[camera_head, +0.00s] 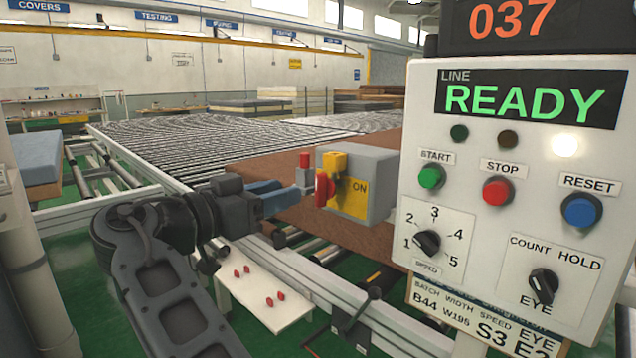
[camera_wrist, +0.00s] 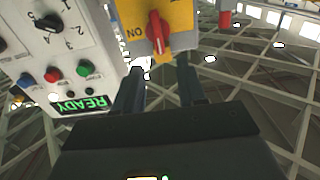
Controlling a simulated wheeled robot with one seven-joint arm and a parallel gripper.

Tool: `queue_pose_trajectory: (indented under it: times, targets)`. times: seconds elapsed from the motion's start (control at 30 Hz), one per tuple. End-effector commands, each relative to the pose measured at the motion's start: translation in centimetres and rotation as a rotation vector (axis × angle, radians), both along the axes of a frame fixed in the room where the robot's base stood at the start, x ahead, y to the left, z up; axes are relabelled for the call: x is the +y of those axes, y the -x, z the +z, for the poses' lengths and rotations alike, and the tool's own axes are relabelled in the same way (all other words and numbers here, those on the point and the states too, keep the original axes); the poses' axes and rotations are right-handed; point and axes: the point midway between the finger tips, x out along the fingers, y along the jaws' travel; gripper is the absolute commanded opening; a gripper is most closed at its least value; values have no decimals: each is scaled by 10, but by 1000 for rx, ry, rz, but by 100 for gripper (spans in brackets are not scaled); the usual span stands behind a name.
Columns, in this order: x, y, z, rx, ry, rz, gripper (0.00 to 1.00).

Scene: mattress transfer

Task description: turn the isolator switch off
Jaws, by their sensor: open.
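The isolator switch is a red rotary handle (camera_head: 322,189) on a yellow plate (camera_head: 352,197) marked ON, on the side of a grey box (camera_head: 372,170). In the wrist view, where the scene is upside down, the red handle (camera_wrist: 157,32) stands roughly upright beside the letters ON. My gripper (camera_head: 294,194) is just left of the handle, pointing at it. In the wrist view its two dark fingers (camera_wrist: 162,82) are apart with nothing between them, and the handle lies beyond their tips. It looks clear of the fingers.
A control panel (camera_head: 480,235) with READY lit, buttons and knobs stands at right. A small grey post with a red top (camera_head: 305,160) is close beside the handle. A white shelf (camera_head: 265,295) with several red pieces is below my gripper.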

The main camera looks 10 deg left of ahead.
Motion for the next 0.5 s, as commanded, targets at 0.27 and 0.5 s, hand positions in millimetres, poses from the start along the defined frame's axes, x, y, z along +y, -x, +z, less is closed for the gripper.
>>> queue_pose_trajectory:
  times: [0.27, 0.5]
  targets:
    - [-24, -30, 1, 1, 2, -3, 40]
    - [-43, -54, 0, 1, 2, 0, 40]
